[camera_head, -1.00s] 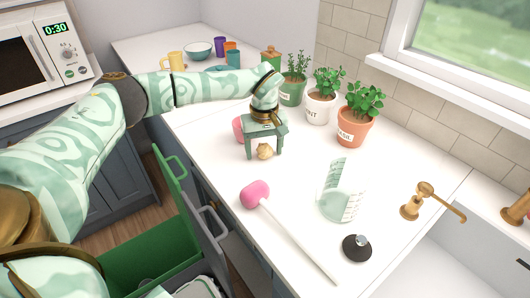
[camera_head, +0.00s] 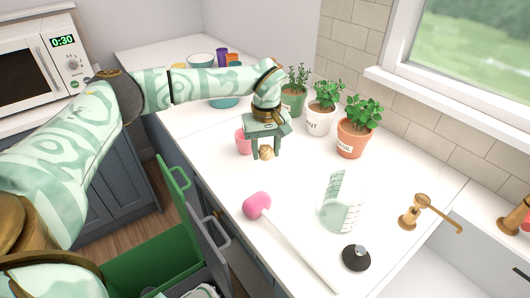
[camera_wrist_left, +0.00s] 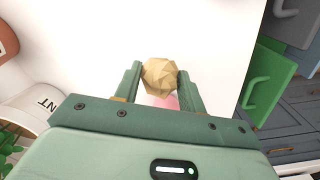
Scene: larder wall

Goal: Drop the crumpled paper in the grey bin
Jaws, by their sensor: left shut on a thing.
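The crumpled paper (camera_head: 266,153) is a small tan faceted ball. My left gripper (camera_head: 265,155) points down over the white counter and is shut on it. In the left wrist view the paper (camera_wrist_left: 160,75) sits between the two green fingertips. I cannot tell whether it touches the counter. The grey bin (camera_head: 224,241) shows by its grey handle and side, below the counter edge at lower left. It stands beside a green bin (camera_head: 130,268), and its inside is mostly hidden. My right gripper is not in view.
A pink cup (camera_head: 242,141) stands close behind and left of my left gripper. Potted herbs, such as the terracotta pot (camera_head: 351,140), line the wall. The counter's front edge lies between gripper and bins.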

